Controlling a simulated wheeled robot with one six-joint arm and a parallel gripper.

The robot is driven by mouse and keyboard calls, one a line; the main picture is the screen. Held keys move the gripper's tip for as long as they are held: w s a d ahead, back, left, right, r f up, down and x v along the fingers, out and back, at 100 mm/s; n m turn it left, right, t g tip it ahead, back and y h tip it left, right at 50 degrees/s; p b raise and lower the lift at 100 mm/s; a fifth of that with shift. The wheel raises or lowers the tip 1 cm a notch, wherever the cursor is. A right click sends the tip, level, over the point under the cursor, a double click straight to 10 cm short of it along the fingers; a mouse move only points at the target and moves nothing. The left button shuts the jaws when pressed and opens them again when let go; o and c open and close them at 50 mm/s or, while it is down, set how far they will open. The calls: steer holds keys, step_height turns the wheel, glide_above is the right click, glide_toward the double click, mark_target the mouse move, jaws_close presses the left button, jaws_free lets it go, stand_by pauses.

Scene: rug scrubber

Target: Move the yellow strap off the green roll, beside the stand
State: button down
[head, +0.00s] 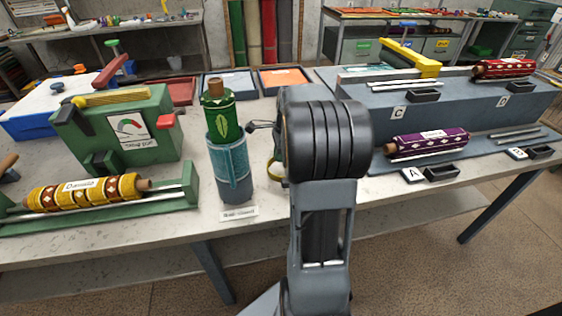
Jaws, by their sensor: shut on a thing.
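The green roll (219,108), with a leaf pattern and a cork-coloured top, stands upright in the blue-grey stand (230,162) at the centre of the table. A thin yellow curved piece, which looks like the yellow strap (274,166), shows just right of the stand, apart from the roll. Its right part is hidden behind my arm. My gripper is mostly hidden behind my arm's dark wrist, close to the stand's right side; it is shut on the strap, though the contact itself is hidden. A small dark part (262,126) pokes out toward the roll.
A green machine (116,138) with a gauge and a yellow patterned roll (85,192) stand at the left. At the right, a grey stepped rack (455,103) holds a purple roll (428,142) and a red roll (503,68). A label (239,213) lies before the stand.

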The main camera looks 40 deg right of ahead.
steer(key=shift+w+f, duration=0.1)
steer(key=shift+f, duration=1.55)
steer(key=c, duration=1.3)
jaws_free()
steer(key=shift+o, duration=0.2)
step_height(320, 180, up, 12)
steer(key=s+d+p, duration=0.1)
steer(key=shift+d, duration=0.35)
